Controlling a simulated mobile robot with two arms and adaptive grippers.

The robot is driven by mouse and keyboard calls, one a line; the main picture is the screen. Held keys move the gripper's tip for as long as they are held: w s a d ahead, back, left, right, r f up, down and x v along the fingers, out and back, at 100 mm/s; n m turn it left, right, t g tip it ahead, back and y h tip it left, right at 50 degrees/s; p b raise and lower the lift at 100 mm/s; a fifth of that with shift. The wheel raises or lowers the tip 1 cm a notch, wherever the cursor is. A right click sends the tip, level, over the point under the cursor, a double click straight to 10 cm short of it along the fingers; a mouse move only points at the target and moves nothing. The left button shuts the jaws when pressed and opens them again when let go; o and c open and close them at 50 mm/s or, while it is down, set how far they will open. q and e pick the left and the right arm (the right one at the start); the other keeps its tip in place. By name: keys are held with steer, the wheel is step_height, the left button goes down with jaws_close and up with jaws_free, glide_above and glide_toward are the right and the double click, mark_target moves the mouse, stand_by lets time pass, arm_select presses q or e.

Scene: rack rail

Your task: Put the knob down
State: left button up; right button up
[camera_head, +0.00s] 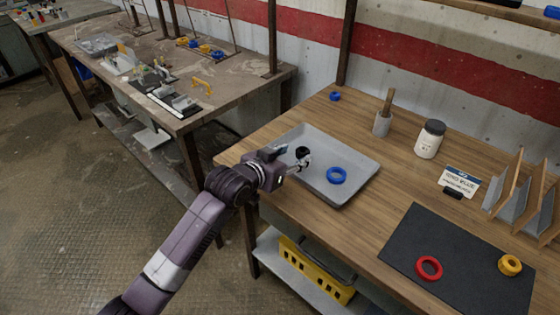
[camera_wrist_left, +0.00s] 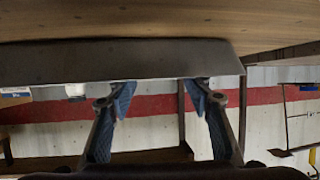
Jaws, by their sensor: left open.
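A small black round piece (camera_head: 302,152), which may be the knob, shows at the fingertips of my left gripper (camera_head: 292,157), over the left part of the grey tray (camera_head: 352,189). I cannot tell whether it touches the tray. In the left wrist view, my left gripper (camera_wrist_left: 164,88) has its two fingers spread wide, with nothing seen between them. The tray's grey side (camera_wrist_left: 120,62) shows just beyond the fingertips. A blue ring (camera_head: 337,175) lies in the tray, right of the gripper. My right gripper is out of view.
On the wooden table, a grey cup (camera_head: 382,124) and a white jar (camera_head: 430,139) stand behind the tray. A black mat (camera_head: 450,255) holds a red ring (camera_head: 429,268) and a yellow knob-like piece (camera_head: 510,265). A small blue piece (camera_head: 335,96) lies at the back.

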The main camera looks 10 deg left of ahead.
arm_select(q)
steer(key=v, duration=0.7)
steer(key=shift+s+a+r, duration=0.1)
steer(key=shift+s+r, duration=0.05)
steer(key=shift+s, duration=0.1)
